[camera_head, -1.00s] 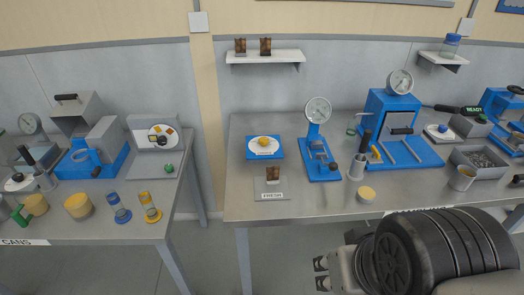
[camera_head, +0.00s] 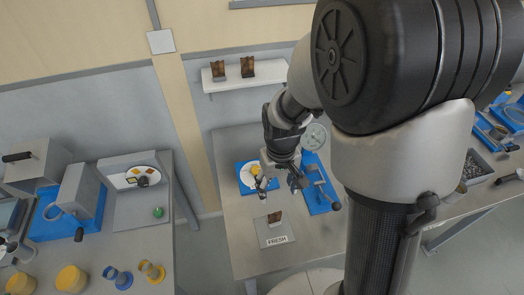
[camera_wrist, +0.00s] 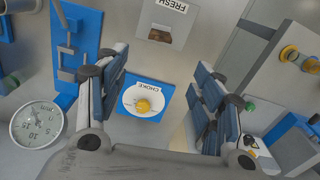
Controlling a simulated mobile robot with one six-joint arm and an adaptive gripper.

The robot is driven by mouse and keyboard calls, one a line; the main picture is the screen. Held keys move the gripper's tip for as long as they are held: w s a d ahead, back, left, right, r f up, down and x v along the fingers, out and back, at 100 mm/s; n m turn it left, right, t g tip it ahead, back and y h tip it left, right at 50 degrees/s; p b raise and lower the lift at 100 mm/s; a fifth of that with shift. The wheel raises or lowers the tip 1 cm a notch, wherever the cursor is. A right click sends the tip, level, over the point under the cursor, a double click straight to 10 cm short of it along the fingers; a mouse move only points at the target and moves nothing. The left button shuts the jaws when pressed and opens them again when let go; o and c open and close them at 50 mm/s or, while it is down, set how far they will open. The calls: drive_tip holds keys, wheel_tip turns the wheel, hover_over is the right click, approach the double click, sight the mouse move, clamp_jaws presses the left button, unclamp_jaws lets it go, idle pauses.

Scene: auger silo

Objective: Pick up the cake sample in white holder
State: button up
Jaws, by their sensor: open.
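A small brown cake sample (camera_head: 274,217) stands on the grey plate marked FRESH (camera_head: 279,240) near the bench's front edge. It also shows in the wrist view (camera_wrist: 160,35), at the top. Two more brown samples (camera_head: 218,70) (camera_head: 248,67) stand on the white wall shelf. I cannot make out a white holder around any of them. My gripper (camera_head: 280,185) is open and empty, above the bench, between the blue CHOKE plate and the blue dial stand, farther back than the FRESH sample. In the wrist view its fingers (camera_wrist: 160,75) are spread wide.
The blue CHOKE plate (camera_head: 242,181) carries a white disc with a yellow piece (camera_wrist: 143,105). A blue stand with a round dial (camera_wrist: 37,124) is beside it. The left bench (camera_head: 120,240) stands across a gap. My arm hides much of the right bench.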

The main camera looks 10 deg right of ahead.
sight(275, 213)
wheel_tip(275, 213, down, 13)
drive_tip(key=b, duration=0.2)
drive_tip(key=shift+w+r+b, duration=0.15)
drive_tip(key=shift+r+b, duration=0.05)
drive_tip(key=shift+b, duration=0.15)
drive_tip(key=shift+f+b, duration=0.6)
drive_tip(key=shift+f, duration=2.05)
drive_tip(key=shift+c, duration=0.2)
drive_tip(key=c, duration=1.2)
drive_tip(key=shift+o, duration=0.2)
drive_tip(key=shift+r, duration=0.15)
